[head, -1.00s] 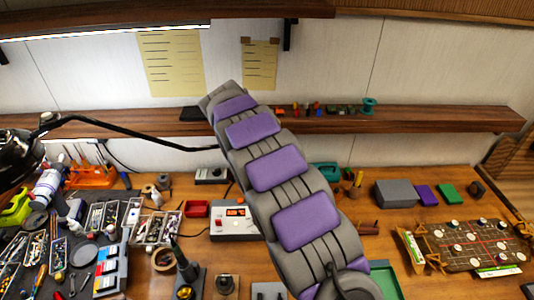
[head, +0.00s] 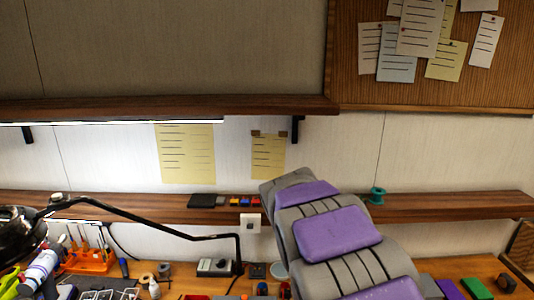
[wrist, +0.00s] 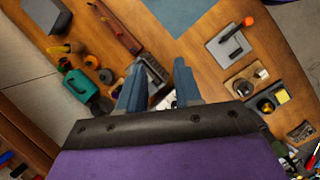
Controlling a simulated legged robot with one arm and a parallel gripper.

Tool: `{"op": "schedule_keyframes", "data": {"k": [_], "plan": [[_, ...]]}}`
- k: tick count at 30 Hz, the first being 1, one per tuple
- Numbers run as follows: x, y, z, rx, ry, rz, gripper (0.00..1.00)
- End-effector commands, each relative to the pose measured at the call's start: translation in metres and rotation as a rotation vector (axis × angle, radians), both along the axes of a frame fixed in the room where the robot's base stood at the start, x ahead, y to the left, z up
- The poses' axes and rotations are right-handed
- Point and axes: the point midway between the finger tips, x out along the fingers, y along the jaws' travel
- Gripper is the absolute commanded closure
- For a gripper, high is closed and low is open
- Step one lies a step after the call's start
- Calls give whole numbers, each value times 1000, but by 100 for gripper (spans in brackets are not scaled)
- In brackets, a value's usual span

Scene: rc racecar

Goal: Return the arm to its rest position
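My arm (head: 335,236), grey with purple pads, rises from the lower right of the head view toward the shelf. Its end is not clearly visible there. In the wrist view my gripper (wrist: 160,82) shows two blue-grey fingers with a gap between them. It is open, and I see nothing held. The wooden workbench (wrist: 190,55) lies beyond the fingertips. A dark and silver item shows between and behind the fingers, apparently on the bench.
A wall shelf (head: 130,207) runs behind the bench, with a green spool (head: 376,195) on it. A black lamp arm (head: 150,222) crosses at left. A teal item (wrist: 82,85) and a grey box (wrist: 48,15) lie on the bench. A corkboard (head: 350,90) hangs above.

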Motion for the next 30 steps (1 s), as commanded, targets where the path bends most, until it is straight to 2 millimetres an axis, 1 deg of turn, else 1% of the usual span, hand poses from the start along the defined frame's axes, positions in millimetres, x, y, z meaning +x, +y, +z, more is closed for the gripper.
{"op": "schedule_keyframes", "data": {"k": [1,7,15,24,30], "plan": [[-12,-5,1,8,-10,-38,66],[-54,-19,2,38,-39,-186,66],[-113,-31,-3,78,-71,-384,66],[-180,-35,-17,124,-99,-595,66],[-225,-33,-32,149,-107,-734,66]]}}
